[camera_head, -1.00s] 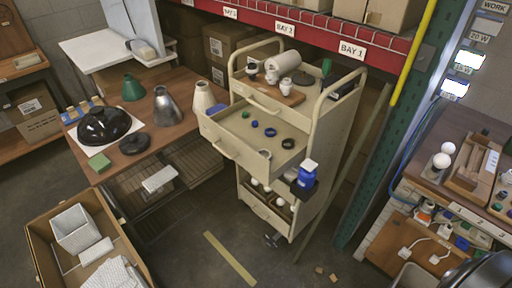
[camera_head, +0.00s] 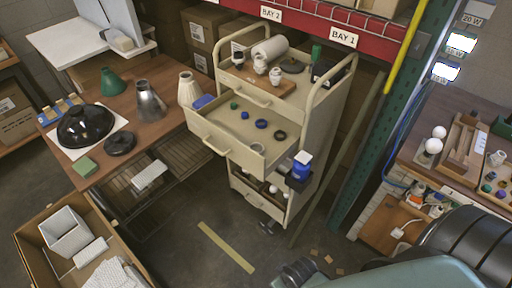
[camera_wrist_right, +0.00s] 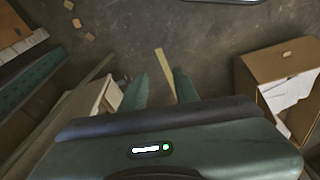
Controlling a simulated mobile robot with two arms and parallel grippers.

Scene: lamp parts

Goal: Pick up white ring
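The white ring (camera_head: 258,148) lies in the open drawer (camera_head: 227,147) of the beige cart, near the drawer's front right corner. My right arm comes into the head view from the lower right, well below and right of the drawer. In the right wrist view my right gripper (camera_wrist_right: 160,88) points over the floor, with its two teal fingers apart and nothing between them. The ring does not show clearly in that view. My left gripper is not in view.
The drawer also holds a blue ring (camera_head: 262,124), a black ring (camera_head: 280,135) and small green and blue pieces. A blue bottle (camera_head: 302,166) hangs on the cart's right side near the drawer. A wooden table (camera_head: 125,120) with lamp shades stands left.

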